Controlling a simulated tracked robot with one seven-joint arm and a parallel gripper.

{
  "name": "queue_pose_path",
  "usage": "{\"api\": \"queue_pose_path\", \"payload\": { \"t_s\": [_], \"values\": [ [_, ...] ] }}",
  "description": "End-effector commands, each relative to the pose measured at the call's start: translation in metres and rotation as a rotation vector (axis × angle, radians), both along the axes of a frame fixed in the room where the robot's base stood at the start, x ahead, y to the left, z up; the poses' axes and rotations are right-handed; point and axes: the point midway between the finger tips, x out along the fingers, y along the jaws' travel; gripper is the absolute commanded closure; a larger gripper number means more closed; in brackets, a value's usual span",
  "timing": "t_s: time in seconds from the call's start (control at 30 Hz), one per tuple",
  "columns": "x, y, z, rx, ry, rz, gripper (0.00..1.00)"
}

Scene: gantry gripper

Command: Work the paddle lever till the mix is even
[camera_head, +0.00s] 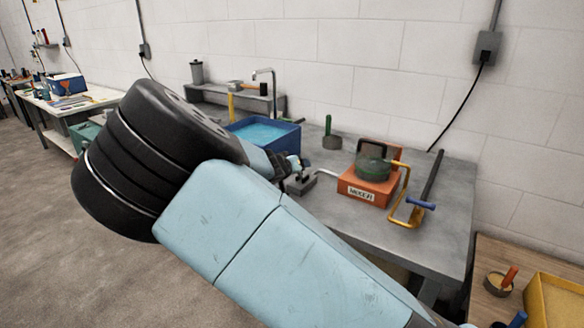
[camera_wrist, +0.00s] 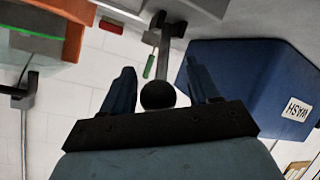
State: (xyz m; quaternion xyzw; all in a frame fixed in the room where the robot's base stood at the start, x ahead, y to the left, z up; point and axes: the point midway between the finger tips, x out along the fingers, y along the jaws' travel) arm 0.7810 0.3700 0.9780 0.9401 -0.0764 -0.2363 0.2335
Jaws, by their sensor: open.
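The orange mixer box (camera_head: 366,192), labelled MIXER, stands on the grey bench with a dark green bowl (camera_head: 374,168) on top. I cannot see the mix inside. A small grey base with a dark knob (camera_head: 300,178) sits left of the mixer, and a pale rod runs between them. In the wrist view a black ball knob (camera_wrist: 158,95) shows between the fingers of my gripper (camera_wrist: 160,68). The fingers are apart, one on each side; I cannot tell whether they touch it. The mixer also shows at the wrist view's upper left (camera_wrist: 75,38).
A blue tub of water (camera_head: 262,132), marked WASH in the wrist view (camera_wrist: 245,85), stands left of the knob. A green-handled tool (camera_head: 329,130) stands behind. My arm covers the bench's front.

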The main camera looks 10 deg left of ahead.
Motion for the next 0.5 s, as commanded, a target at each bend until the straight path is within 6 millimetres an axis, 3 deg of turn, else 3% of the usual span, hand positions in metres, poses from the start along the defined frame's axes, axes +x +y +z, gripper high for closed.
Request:
{"api": "queue_pose_path", "payload": {
  "t_s": [0.23, 0.5],
  "values": [
    [-0.011, 0.004, 0.006, 0.004, -0.001, 0.001, 0.4],
    [-0.053, 0.017, 0.025, 0.003, 0.001, 0.003, 0.4]
  ]
}}
